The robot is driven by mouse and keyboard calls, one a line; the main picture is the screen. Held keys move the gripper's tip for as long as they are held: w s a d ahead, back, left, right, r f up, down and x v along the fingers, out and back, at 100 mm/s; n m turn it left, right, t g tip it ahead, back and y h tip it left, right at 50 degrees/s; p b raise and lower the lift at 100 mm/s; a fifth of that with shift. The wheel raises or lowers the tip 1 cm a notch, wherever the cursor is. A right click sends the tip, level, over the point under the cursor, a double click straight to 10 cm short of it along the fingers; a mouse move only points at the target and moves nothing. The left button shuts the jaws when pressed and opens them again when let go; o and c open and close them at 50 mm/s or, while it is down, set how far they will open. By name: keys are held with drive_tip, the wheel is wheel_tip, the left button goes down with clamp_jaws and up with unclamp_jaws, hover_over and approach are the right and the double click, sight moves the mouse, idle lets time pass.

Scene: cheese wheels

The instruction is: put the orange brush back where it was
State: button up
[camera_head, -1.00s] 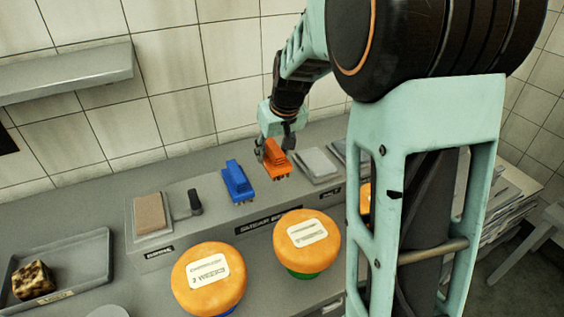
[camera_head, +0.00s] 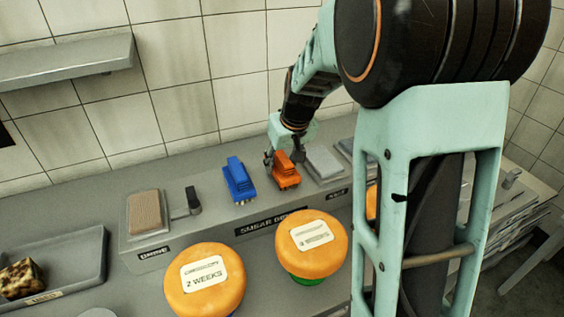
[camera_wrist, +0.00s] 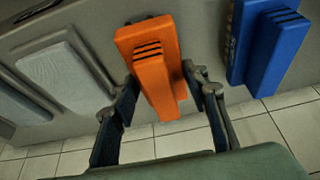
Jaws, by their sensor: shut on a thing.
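The orange brush (camera_head: 285,171) is at the raised grey ledge, to the right of the blue brush (camera_head: 239,180). My gripper (camera_head: 284,157) is shut on the orange brush from behind. In the wrist view, the orange brush (camera_wrist: 148,62) sits between the two fingers of my gripper (camera_wrist: 160,80), with the blue brush (camera_wrist: 268,42) to its right. The orange brush's bristles point down toward the ledge top. I cannot tell whether they touch it.
A grey pad (camera_head: 323,163) lies right of the orange brush. A brown pad (camera_head: 145,212) and a small black handle (camera_head: 193,200) stand at left. Two orange cheese wheels (camera_head: 205,281) (camera_head: 311,243) are in front of the ledge. A grey tray (camera_head: 75,266) is far left.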

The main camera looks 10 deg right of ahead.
drive_tip(key=o, duration=1)
drive_tip(key=shift+f, duration=0.1)
drive_tip(key=shift+s+r, duration=0.1)
drive_tip(key=shift+r, duration=0.4)
drive_tip(key=v, duration=1.1)
drive_tip(key=shift+d+r, duration=0.1)
drive_tip(key=shift+r, duration=0.05)
